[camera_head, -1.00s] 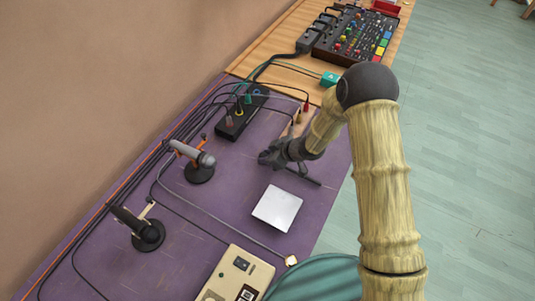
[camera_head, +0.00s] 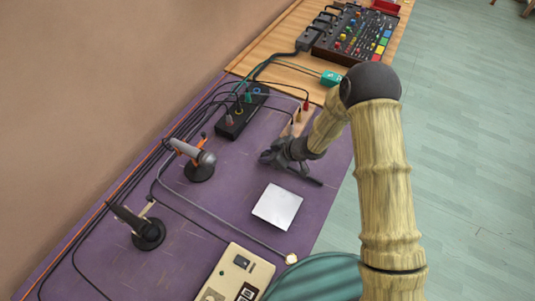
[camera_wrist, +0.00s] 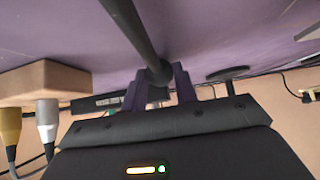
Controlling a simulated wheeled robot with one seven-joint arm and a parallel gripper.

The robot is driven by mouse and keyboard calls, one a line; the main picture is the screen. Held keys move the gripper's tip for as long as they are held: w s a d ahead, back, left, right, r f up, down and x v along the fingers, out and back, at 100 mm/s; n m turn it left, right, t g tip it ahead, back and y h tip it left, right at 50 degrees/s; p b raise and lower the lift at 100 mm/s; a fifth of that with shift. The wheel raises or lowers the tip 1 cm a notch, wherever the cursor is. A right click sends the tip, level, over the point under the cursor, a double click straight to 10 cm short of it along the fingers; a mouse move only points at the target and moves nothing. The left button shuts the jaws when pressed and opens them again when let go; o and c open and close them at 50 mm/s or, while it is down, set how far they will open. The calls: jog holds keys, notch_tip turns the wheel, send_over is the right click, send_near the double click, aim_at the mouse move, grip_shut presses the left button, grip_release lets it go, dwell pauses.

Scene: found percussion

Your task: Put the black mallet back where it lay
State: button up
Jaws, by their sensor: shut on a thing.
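The black mallet (camera_head: 313,180) is a thin dark stick low over the purple table, to the right of the microphones. My gripper (camera_head: 283,160) is shut on it, and dark fingers hide part of it in the head view. In the wrist view the mallet's dark shaft (camera_wrist: 130,25) runs from the top edge down to a thicker round part between my fingertips (camera_wrist: 160,82). I cannot tell whether the mallet touches the table.
A white square pad (camera_head: 277,206) lies just in front. A small wooden block (camera_head: 296,122) with plugs stands behind my gripper; it also shows in the wrist view (camera_wrist: 40,82).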

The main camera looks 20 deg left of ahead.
jog(key=o, duration=1.1)
jog(key=v, duration=1.7)
jog(key=shift+d+r+p, duration=0.1)
jog(key=shift+r+p, duration=0.05)
jog(key=shift+p, duration=0.15)
